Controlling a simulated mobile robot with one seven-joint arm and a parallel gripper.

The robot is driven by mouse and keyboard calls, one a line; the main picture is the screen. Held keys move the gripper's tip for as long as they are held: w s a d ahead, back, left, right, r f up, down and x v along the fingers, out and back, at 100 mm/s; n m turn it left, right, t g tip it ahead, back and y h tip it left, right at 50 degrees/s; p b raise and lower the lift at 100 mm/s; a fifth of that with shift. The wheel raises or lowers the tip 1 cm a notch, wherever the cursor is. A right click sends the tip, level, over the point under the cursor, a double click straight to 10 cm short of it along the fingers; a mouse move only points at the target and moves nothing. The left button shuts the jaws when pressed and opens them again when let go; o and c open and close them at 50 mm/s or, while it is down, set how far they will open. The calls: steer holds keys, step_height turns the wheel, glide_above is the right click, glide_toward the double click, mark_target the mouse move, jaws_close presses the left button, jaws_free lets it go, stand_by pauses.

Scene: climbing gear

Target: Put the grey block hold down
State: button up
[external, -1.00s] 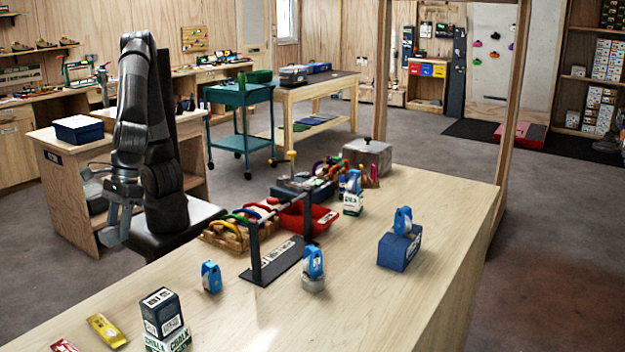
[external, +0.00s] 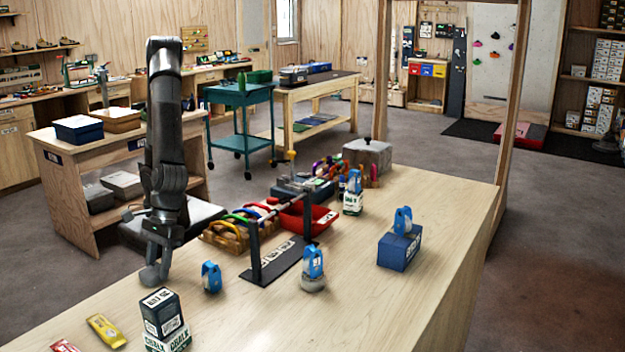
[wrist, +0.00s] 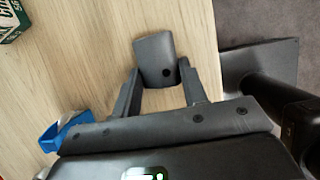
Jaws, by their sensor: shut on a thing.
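The grey block hold (wrist: 155,58) is a dark grey rounded block with a dark hole, held between the fingertips of my gripper (wrist: 160,85) in the wrist view. In the external view the grey block hold (external: 153,275) hangs at the lower end of my gripper (external: 158,250), at the left edge of the wooden table (external: 430,220). My gripper is shut on it and points down. I cannot tell whether the block touches the tabletop.
A blue device (external: 211,277) stands close to the right of the block. Stacked chalk boxes (external: 164,318) and a yellow packet (external: 106,331) lie nearer the camera. A black rail stand (external: 275,265) and a red bin (external: 308,217) are further right. Bare table lies between them.

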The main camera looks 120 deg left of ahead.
steer(key=shift+f, duration=0.1)
steer(key=o, duration=1)
steer(key=w+v, duration=0.1)
steer(key=v, duration=1.1)
steer(key=shift+s+a+r+m+t+y, duration=0.85)
steer(key=shift+s+a+m, duration=1.2)
steer(key=shift+a+m, duration=1.5)
steer(key=shift+s+a+r+m+t+y, duration=0.9)
steer(key=shift+s+a+m, duration=1.3)
steer(key=shift+a, duration=2.6)
steer(key=shift+s+a+r+m+t+y, duration=0.65)
steer(key=shift+s+a+r+m, duration=0.85)
steer(key=shift+a+m, duration=2.15)
steer(key=shift+s+a+f+n, duration=0.35)
steer(key=shift+a+f+n, duration=0.05)
steer(key=shift+a+n, duration=0.1)
